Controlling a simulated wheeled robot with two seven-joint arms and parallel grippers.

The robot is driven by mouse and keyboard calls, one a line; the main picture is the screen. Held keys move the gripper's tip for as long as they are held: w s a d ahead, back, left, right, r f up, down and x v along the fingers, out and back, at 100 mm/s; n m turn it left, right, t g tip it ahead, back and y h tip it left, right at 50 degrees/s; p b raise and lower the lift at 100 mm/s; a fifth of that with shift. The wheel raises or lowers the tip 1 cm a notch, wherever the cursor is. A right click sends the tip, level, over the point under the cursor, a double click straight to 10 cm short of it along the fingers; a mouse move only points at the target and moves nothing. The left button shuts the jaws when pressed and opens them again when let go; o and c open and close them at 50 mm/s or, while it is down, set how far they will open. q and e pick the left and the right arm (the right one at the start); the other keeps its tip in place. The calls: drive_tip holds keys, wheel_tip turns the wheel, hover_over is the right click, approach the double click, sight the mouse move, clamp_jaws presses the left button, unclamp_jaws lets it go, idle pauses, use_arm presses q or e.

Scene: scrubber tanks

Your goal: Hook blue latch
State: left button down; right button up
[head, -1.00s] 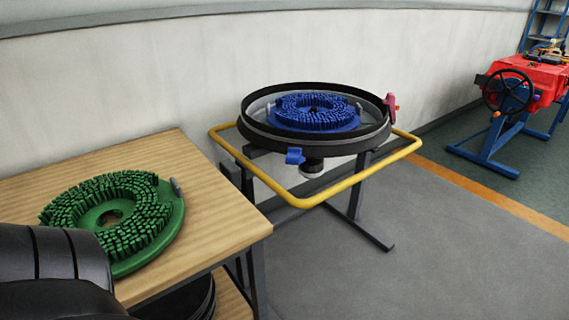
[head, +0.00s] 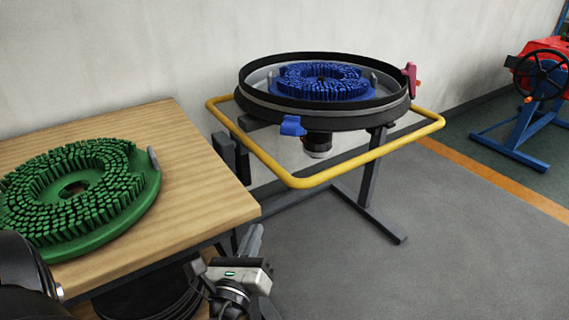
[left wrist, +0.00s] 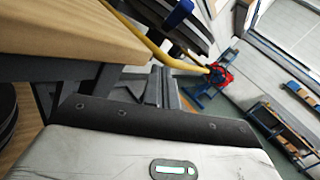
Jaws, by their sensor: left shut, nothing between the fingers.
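The blue latch (head: 292,125) sits on the front left of the round black tank's rim (head: 350,118), above the yellow rail. The latch hangs out from the rim. In the left wrist view, a blue piece (left wrist: 178,14) at the top edge seems to be the same latch. My left gripper (head: 254,238) is low at the wooden table's front right corner, below and left of the latch and clear of it. Its fingers (left wrist: 160,84) are shut with nothing between them. My right gripper is not in view.
A yellow rail (head: 365,158) rings the tank stand. A blue brush (head: 325,82) lies in the tank, and a pink latch (head: 410,78) is on its right. A wooden table (head: 200,170) with a green brush (head: 100,195) stands left. The floor in front is open.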

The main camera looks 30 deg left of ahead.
use_arm(q)
drive_tip(key=r+m+t, duration=0.2)
drive_tip(key=m, duration=0.2)
drive_tip(key=m+p, duration=0.1)
approach(294, 127)
drive_tip(key=w+a+f+p, duration=0.1)
drive_tip(key=w+a, duration=0.2)
drive_tip(key=w, duration=0.2)
drive_tip(key=shift+w, duration=0.25)
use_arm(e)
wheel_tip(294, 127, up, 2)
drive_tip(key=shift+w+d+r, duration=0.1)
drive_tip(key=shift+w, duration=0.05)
